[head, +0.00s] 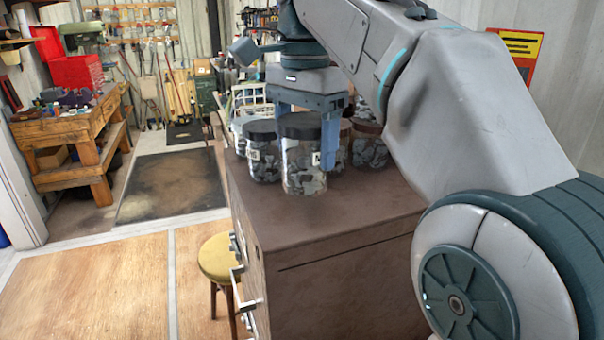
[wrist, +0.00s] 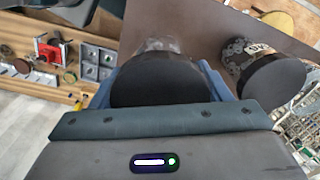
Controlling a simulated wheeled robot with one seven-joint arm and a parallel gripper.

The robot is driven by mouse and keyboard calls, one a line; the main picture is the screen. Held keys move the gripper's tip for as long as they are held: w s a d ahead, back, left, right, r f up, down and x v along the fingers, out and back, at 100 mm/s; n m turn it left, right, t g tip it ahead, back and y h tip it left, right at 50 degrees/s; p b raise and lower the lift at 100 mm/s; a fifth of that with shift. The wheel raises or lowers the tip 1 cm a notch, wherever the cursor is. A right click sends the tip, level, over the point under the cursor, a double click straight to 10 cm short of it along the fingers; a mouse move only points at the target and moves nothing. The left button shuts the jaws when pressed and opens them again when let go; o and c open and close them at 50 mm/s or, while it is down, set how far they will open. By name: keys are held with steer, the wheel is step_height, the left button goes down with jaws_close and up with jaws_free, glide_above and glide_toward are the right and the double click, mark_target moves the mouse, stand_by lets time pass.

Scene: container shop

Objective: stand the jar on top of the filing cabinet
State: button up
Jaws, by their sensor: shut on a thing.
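The jar (head: 304,172) is clear with a black lid, a pale label and dark grey pieces inside. It is upright at the front of a group of jars over the brown filing cabinet top (head: 300,218). My gripper (head: 305,122) points down and is shut on this jar near its lid. In the wrist view the black lid (wrist: 156,80) sits between the blue fingers. I cannot tell whether the jar's base touches the cabinet top or hangs just above it.
Another black-lidded jar (head: 263,160) stands close to the left, and it shows in the wrist view (wrist: 268,82). A jar with a brown lid (head: 369,148) stands to the right. The cabinet's near top is clear. A stool (head: 217,258) stands by the drawer side.

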mark_target(299, 119)
steer(key=shift+w+a+f, duration=0.15)
steer(key=shift+a+f, duration=0.2)
steer(key=shift+a, duration=0.05)
steer(key=shift+f, duration=1.85)
steer(key=shift+f, duration=0.15)
steer(key=o, duration=1.6)
step_height(299, 119, up, 10)
steer(key=p, duration=0.3)
steer(key=shift+r+p, duration=0.2)
steer(key=shift+p, duration=0.15)
steer(key=shift+r+p, duration=0.95)
steer(key=shift+p, duration=0.05)
